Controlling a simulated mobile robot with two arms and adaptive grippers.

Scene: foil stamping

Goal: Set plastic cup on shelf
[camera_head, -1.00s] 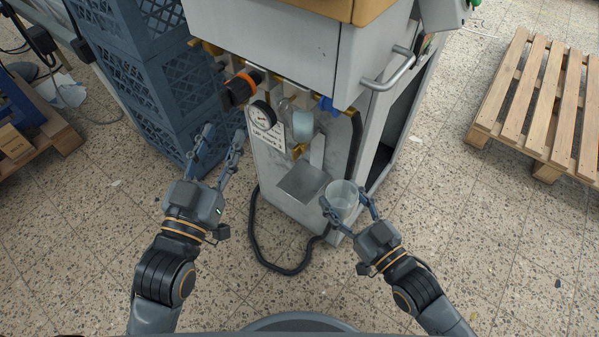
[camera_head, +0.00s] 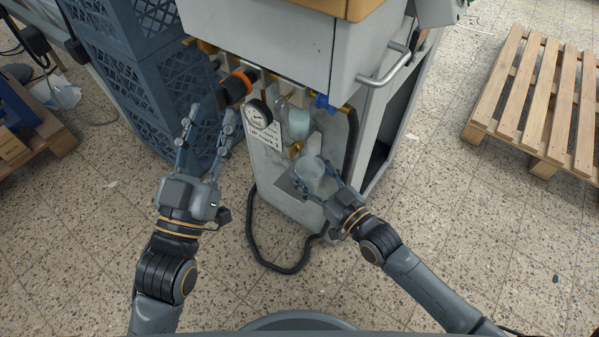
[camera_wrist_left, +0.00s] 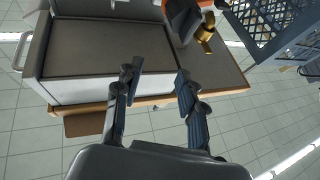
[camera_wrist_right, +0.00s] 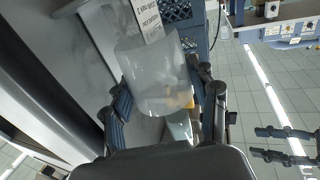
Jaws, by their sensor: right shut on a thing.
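A clear plastic cup (camera_head: 309,174) is held in my right gripper (camera_head: 318,184), in front of the machine and over its small grey metal shelf (camera_head: 287,183). In the right wrist view the cup (camera_wrist_right: 157,75) sits between the two fingers (camera_wrist_right: 165,110). The cup covers part of the shelf, so I cannot tell whether it touches it. My left gripper (camera_head: 207,136) is open and empty, left of the machine front. Its spread fingers also show in the left wrist view (camera_wrist_left: 158,85).
The grey machine (camera_head: 270,45) has a pressure gauge (camera_head: 259,113), an orange-black knob (camera_head: 236,87) and a metal handle (camera_head: 386,68). Blue crates (camera_head: 140,75) stand at its left. A black hose (camera_head: 252,245) lies on the floor. A wooden pallet (camera_head: 545,95) is at right.

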